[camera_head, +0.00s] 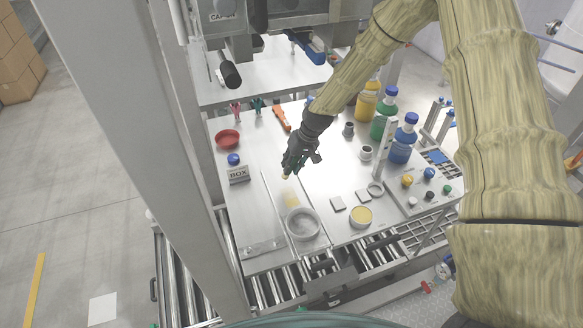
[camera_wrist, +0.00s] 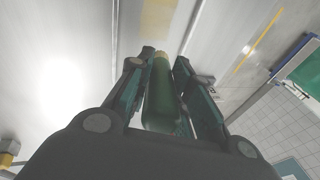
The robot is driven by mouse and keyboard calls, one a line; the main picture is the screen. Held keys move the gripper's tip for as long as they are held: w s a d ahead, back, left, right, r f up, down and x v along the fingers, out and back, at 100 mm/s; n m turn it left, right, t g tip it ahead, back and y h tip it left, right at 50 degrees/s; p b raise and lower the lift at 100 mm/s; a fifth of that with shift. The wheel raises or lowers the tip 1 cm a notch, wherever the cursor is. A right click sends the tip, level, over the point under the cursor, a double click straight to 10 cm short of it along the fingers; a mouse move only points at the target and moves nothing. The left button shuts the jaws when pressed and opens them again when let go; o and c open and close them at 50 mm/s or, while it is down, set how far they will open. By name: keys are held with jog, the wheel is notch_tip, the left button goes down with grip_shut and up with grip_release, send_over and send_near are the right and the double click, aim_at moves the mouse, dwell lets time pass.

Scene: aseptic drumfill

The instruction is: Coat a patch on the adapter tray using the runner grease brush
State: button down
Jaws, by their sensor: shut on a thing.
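My gripper (camera_head: 292,168) is shut on the runner grease brush, pointing down over the middle of the metal worktop. In the wrist view the brush (camera_wrist: 162,98) has a dark green handle between the two fingers (camera_wrist: 160,75) and a pale yellow tip. In the head view the brush tip (camera_head: 285,177) shows just below the fingers. A yellow patch (camera_head: 292,200) lies on the pale metal surface, probably the adapter tray (camera_head: 275,203), just below the tip; it also shows in the wrist view (camera_wrist: 157,18). I cannot tell whether the tip touches the surface.
A round grey dish (camera_head: 303,236) stands in front of the patch. An open tin with yellow contents (camera_head: 361,217) stands to its right. A red bowl (camera_head: 227,139) and a BOX block (camera_head: 238,175) are at left. Yellow, green and blue bottles (camera_head: 401,150) stand at back right.

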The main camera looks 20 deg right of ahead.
jog(key=shift+w+r+p, duration=0.15)
jog(key=shift+r+p, duration=0.25)
jog(key=shift+r, duration=0.4)
jog(key=shift+r+p, duration=0.3)
jog(key=shift+r, duration=0.65)
jog(key=shift+f, duration=0.1)
jog(key=shift+s, duration=0.2)
